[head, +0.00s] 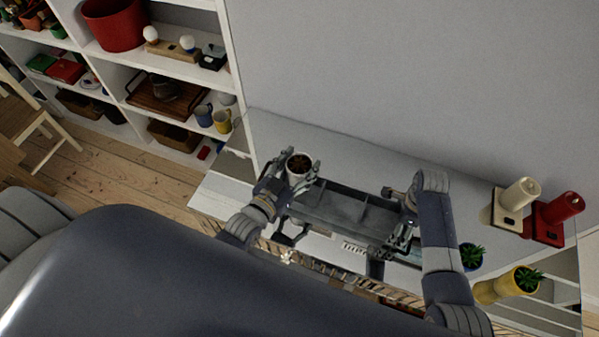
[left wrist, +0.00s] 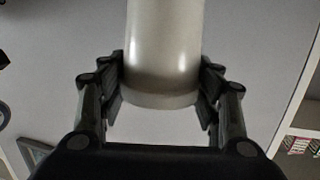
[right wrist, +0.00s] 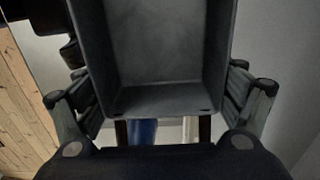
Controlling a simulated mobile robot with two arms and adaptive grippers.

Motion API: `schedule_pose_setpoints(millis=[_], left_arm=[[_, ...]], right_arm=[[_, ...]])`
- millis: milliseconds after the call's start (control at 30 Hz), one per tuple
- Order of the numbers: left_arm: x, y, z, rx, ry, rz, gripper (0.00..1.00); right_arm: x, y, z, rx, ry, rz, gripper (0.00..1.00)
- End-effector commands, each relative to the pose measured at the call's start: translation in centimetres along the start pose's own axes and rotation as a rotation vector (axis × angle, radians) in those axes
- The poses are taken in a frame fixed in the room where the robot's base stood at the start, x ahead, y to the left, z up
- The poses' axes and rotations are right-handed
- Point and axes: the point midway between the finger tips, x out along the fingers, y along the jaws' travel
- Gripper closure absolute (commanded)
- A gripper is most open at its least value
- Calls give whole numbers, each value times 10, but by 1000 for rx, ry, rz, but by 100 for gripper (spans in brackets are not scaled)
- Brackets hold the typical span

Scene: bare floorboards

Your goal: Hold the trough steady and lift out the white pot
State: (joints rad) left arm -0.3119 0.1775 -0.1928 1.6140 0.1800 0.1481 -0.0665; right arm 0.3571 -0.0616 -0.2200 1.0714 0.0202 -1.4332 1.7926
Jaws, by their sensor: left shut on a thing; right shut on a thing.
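The white pot (head: 298,166), with dark soil or a plant in its top, is at the left end of the trough in the head view. My left gripper (head: 287,173) is shut on it; the left wrist view shows the pale pot (left wrist: 163,60) between both fingers. The grey trough (head: 343,211) is long and divided into compartments, and looks empty. My right gripper (head: 402,232) is shut on its right end; the right wrist view shows the trough's end (right wrist: 165,60) between the fingers. Whether the pot is clear of the trough's rim I cannot tell.
A small blue pot (head: 471,257) and a yellow pot (head: 497,287) with plants are near my right arm. Shelves (head: 180,68) stand at the left. The surface behind the trough is clear.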

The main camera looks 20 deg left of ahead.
Motion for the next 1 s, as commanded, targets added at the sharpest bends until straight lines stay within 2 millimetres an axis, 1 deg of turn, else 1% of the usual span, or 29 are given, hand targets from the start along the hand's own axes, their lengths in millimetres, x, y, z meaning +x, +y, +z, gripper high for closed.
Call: schedule_pose_setpoints(millis=[33, 200, 333, 533, 567, 600, 633, 1000], left_arm=[[-1, 0, -8, 0, 5, 0, 74], [-3, 0, -22, 0, 3, 0, 74], [-4, 0, -26, 0, 2, 0, 74], [-4, 0, -26, 0, 2, 0, 74], [-4, 0, -26, 0, 2, 0, 74], [-4, 0, -26, 0, 2, 0, 74], [-4, 0, -26, 0, 2, 0, 74], [-4, 0, -26, 0, 3, 0, 74]], right_arm=[[1, 0, 1, 1, -1, -1, 48], [1, 0, 1, 1, -1, -1, 48], [1, 0, 0, 1, -1, -1, 48], [1, 0, 0, 1, -1, -1, 48], [1, 0, 0, 1, -1, -1, 11], [1, 0, 0, 1, -1, -1, 2], [1, 0, 0, 1, -1, -1, 0], [0, 0, 0, 0, 0, 0, 0]])
